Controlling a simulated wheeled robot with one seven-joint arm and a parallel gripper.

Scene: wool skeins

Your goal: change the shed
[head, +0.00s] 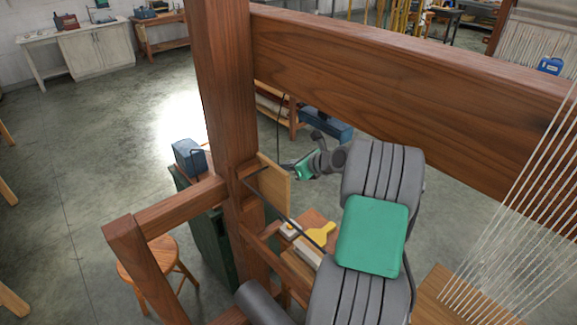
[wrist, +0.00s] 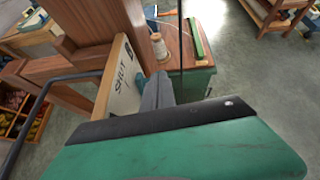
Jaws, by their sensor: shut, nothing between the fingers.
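The loom is a large brown wooden frame, with a post (head: 225,90) and a top beam (head: 400,75). White warp threads (head: 520,215) hang at its right. A pale board (head: 273,185) stands by the post; the wrist view shows the lettering SHUT on the board (wrist: 122,72), partly covered. A bent black rod (head: 300,232) runs by the post and also shows in the wrist view (wrist: 42,92). A thin dark cord (head: 279,125) hangs down near my gripper (head: 291,168). My gripper is shut and empty beside the board; whether it touches the board or cord I cannot tell.
A green cabinet (wrist: 193,82) with a wooden top holds a thread spool (wrist: 160,46). A blue box (head: 188,156) stands left of the post and a stool (head: 150,258) lower left. A yellow brush (head: 318,236) lies below the rod. Open floor (head: 100,140) is at left.

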